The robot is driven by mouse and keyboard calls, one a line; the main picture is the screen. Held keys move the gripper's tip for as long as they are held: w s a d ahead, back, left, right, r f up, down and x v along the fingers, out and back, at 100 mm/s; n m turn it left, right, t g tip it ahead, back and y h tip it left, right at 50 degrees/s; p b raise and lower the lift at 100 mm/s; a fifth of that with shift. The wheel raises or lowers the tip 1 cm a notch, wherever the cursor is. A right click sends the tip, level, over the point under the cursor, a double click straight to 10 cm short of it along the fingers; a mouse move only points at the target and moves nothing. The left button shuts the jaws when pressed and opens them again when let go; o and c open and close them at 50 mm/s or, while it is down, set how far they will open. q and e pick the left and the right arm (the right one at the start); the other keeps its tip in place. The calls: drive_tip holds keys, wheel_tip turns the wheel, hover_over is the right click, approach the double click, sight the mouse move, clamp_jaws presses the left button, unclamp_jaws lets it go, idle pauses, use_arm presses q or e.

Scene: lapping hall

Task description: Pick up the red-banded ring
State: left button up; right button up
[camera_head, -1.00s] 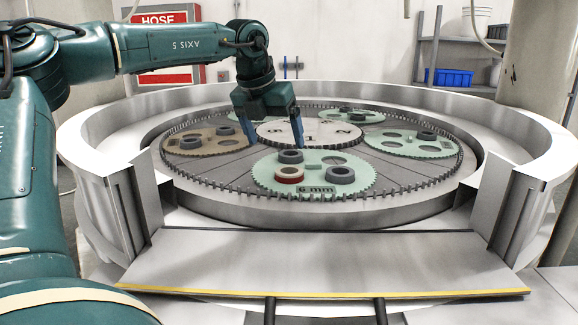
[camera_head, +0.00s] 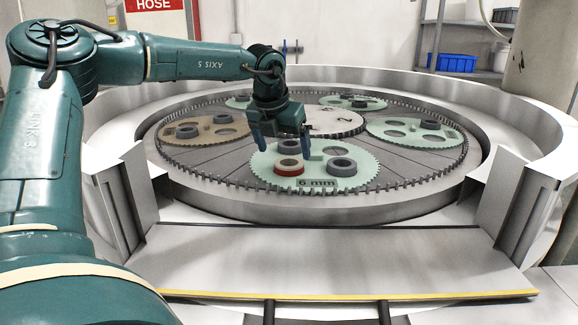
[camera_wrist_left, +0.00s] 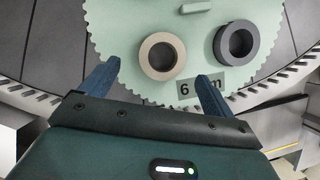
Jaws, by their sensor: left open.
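The red-banded ring (camera_head: 289,167) has a red side and a tan top. It lies on the near green toothed carrier (camera_head: 318,175), at the left of its "6 mm" label. In the left wrist view the ring (camera_wrist_left: 162,43) shows its tan top face, just beyond and between the fingertips. My left gripper (camera_head: 282,146) is open and empty, with its blue fingers pointing down above and behind the ring. In the left wrist view my left gripper (camera_wrist_left: 158,72) has its fingers wide apart, with the ring apart from both. My right gripper is out of view.
Other carriers with grey rings surround the central plate. A raised metal rim (camera_head: 115,150) encloses the machine. The front shelf (camera_head: 320,260) is bare.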

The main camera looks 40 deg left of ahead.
sight(288, 158)
use_arm(q)
drive_tip(key=shift+w+p+x, duration=0.25)
drive_tip(key=shift+p+x, duration=0.35)
drive_tip(key=shift+x, duration=1.7)
drive_tip(key=shift+d, duration=0.1)
drive_tip(key=shift+c, duration=0.6)
drive_tip(key=shift+r, duration=0.1)
drive_tip(key=c, duration=1)
drive_tip(key=shift+c, duration=0.6)
drive_tip(key=shift+r, duration=0.1)
